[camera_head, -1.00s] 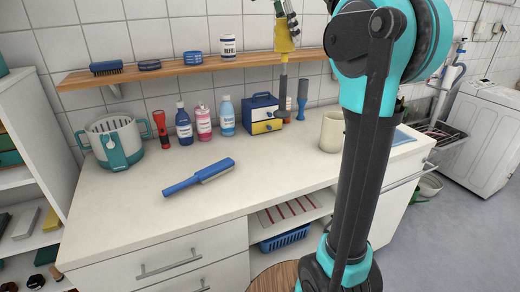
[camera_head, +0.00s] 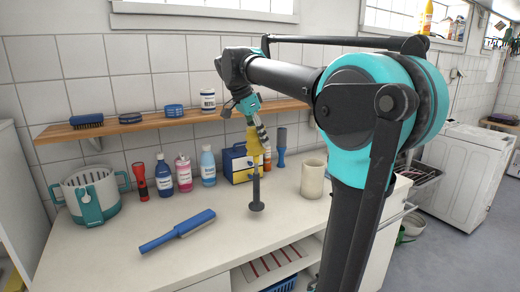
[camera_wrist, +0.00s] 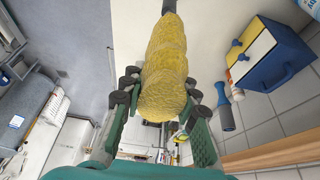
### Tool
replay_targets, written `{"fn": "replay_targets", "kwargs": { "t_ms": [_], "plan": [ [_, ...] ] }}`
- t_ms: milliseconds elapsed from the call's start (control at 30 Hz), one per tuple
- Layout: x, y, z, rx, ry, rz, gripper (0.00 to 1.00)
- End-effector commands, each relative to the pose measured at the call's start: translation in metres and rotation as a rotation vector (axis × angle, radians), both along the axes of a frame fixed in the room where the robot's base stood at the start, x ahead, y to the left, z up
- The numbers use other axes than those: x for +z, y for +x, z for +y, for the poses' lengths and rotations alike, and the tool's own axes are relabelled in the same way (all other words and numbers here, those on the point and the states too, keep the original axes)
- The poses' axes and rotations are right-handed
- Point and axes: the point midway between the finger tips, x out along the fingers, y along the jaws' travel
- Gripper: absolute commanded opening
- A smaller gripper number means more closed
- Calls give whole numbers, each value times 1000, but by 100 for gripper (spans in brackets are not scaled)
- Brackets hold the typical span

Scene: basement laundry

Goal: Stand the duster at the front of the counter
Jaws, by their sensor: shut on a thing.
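The duster has a fluffy yellow head (camera_head: 254,143) and a dark handle (camera_head: 256,185) with a flared round end. My gripper (camera_head: 250,113) is shut on the yellow head, which also shows between the fingers in the wrist view (camera_wrist: 163,75). The duster hangs nearly upright, handle end down, over the middle of the white counter (camera_head: 120,262). I cannot tell whether the flared end touches the counter top.
A blue brush (camera_head: 178,230) lies on the counter to the left. A beige mug (camera_head: 313,178) stands to the right. A blue-and-yellow drawer box (camera_head: 237,163), several bottles, a red flashlight (camera_head: 140,180) and a basket (camera_head: 92,193) line the back. A wooden shelf (camera_head: 150,126) hangs above.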

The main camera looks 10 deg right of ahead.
Motion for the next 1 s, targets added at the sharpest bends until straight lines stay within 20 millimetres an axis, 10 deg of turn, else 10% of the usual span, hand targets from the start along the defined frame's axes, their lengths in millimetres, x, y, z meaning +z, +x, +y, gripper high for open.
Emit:
{"fn": "replay_targets", "kwargs": {
  "t_ms": [600, 633, 700, 1000],
  "plan": [
    [-39, 0, 0, 0, 0, 0, 0],
    [-39, 0, 0, 0, 0, 0, 33],
    [-39, 0, 0, 0, 0, 0, 42],
    [-39, 0, 0, 0, 0, 0, 50]
  ]
}}
